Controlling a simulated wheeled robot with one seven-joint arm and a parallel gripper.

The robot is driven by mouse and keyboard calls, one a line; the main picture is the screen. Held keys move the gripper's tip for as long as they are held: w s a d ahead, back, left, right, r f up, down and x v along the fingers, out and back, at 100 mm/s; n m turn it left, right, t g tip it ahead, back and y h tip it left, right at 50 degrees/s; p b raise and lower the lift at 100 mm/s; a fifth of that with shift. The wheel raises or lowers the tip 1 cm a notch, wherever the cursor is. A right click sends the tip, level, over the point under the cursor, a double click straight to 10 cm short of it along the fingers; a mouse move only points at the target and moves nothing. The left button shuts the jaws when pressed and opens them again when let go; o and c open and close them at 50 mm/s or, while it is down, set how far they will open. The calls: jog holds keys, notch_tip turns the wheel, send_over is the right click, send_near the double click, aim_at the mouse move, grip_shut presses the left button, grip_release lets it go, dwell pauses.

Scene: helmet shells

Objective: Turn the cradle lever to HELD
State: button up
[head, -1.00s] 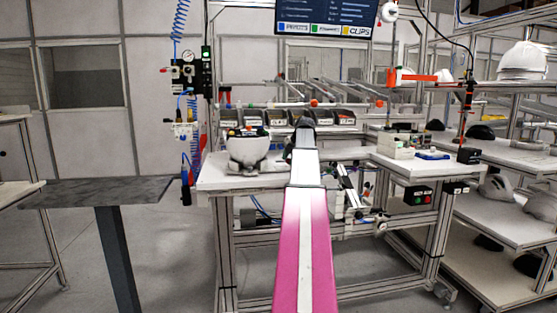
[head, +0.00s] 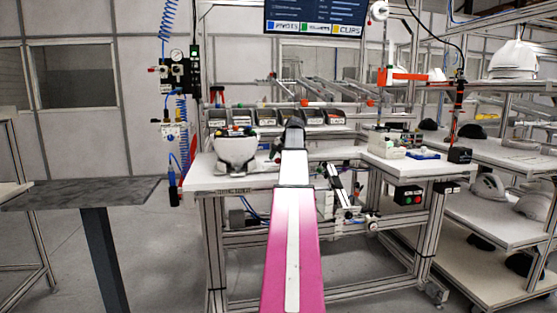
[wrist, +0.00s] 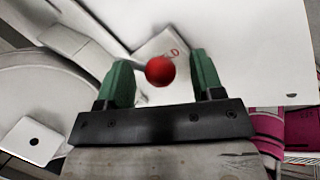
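The cradle lever shows in the wrist view as a round red knob (wrist: 160,70) on a thin pale rod. The rod runs up and left over the white bench top. A white label (wrist: 166,47) with red lettering lies just behind the knob; only a final "D" is readable. My gripper (wrist: 160,64) is open, its two green fingers on either side of the knob with a gap on each side. In the head view a white helmet shell (head: 237,152) sits at the bench's left end. My arm hides the gripper and lever there.
The white bench (head: 330,156) carries several parts bins (head: 288,117) along its back. A white box (head: 388,151) stands on its right part. In the wrist view a large rounded pale shape (wrist: 50,90) lies close on the left. A grey table (head: 80,192) stands left.

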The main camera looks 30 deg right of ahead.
jog(key=shift+r, duration=0.15)
jog(key=shift+s+d+r, duration=0.15)
jog(key=shift+r, duration=0.35)
jog(key=v, duration=0.9)
jog(key=shift+r, duration=0.25)
jog(key=shift+s, duration=0.25)
